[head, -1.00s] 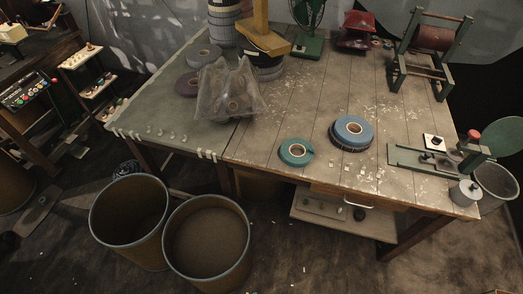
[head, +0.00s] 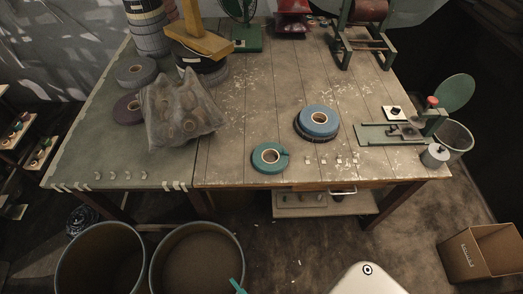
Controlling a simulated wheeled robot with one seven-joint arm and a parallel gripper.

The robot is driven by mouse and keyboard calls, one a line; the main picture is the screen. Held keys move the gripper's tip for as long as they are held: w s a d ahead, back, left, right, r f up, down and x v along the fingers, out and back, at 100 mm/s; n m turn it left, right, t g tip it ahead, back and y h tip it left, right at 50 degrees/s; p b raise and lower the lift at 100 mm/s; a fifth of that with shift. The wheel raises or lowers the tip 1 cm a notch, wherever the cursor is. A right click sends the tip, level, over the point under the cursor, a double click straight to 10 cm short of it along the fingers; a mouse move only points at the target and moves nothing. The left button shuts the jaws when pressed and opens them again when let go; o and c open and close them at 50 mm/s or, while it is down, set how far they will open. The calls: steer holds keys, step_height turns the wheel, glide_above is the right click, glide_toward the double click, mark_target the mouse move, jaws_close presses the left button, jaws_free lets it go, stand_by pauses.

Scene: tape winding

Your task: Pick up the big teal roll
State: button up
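The teal roll (head: 259,164) lies flat near the front edge of the table, left of the blue roll. It has a pale core, and a short loose end of tape sticks out on its right side. The blue roll (head: 318,118) lies on top of a dark roll (head: 314,138) a little farther back and to the right. Nothing touches the teal roll from above. I cannot make out my gripper in this view.
The wooden table (head: 240,115) is clear around the teal roll. A plastic bag of rolls (head: 178,112) stands to the left, a green tape device (head: 405,134) to the right. Two bins (head: 101,262) stand below the front edge. A cardboard box (head: 485,252) is at lower right.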

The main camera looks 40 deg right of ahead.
steer(key=w+d+f+m+g+h, duration=0.1)
steer(key=w+d+f+h, duration=0.15)
steer(key=w+f, duration=0.4)
steer(key=m+g+h, duration=0.9)
steer(key=m+g, duration=0.2)
steer(key=m, duration=0.3)
glide_toward(280, 162)
steer(key=x, duration=0.3)
steer(key=shift+w+d+r, duration=0.1)
steer(key=shift+r, duration=0.05)
steer(key=shift+x, duration=2.7)
steer(key=c, duration=1.3)
